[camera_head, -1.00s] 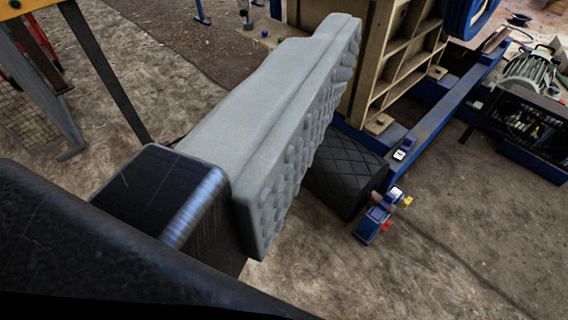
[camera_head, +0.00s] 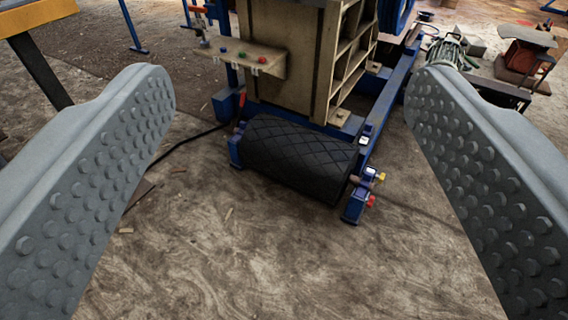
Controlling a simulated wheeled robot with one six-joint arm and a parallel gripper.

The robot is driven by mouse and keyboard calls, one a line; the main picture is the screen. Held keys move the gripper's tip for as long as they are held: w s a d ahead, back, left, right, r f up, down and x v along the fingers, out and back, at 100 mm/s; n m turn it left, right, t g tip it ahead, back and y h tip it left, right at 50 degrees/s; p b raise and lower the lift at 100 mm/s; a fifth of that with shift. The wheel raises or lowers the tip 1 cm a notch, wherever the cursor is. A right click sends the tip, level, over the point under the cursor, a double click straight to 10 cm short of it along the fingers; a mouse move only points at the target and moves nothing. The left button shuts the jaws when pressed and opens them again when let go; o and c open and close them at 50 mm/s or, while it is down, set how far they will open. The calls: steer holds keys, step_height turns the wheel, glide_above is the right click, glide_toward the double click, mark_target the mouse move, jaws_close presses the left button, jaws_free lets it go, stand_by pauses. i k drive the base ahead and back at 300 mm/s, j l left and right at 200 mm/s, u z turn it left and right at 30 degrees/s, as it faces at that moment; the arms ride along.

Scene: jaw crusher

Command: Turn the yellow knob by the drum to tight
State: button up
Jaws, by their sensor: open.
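The yellow knob (camera_head: 381,177) is small and sticks out to the right of a blue bracket at the right end of the black drum (camera_head: 297,157). A red knob (camera_head: 371,201) sits just below it on the same blue bracket (camera_head: 354,206). My gripper (camera_head: 292,105) is open, with one grey studded finger at the left and one at the right of the view. Nothing is between the fingers at close range. The drum and the yellow knob lie farther off, beyond the fingertips. The knob's marking is too small to read.
The beige crusher body (camera_head: 288,50) on a blue frame (camera_head: 388,95) stands behind the drum. A control shelf (camera_head: 240,57) with coloured buttons juts out at its left. A black cable lies on the ground at the left. The dirt floor in front of the drum is clear.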

mark_target(381, 178)
steer(key=i+j+z, duration=0.25)
steer(key=i+j, duration=0.25)
steer(key=j, duration=0.25)
steer(key=i+j+z, duration=0.25)
steer(key=i+j, duration=0.2)
steer(key=j, duration=0.35)
steer(key=k, duration=1)
steer(key=l, duration=0.85)
steer(key=k+l, duration=0.15)
steer(key=l, duration=1.6)
steer(key=i+l, duration=0.1)
steer(key=i, duration=0.85)
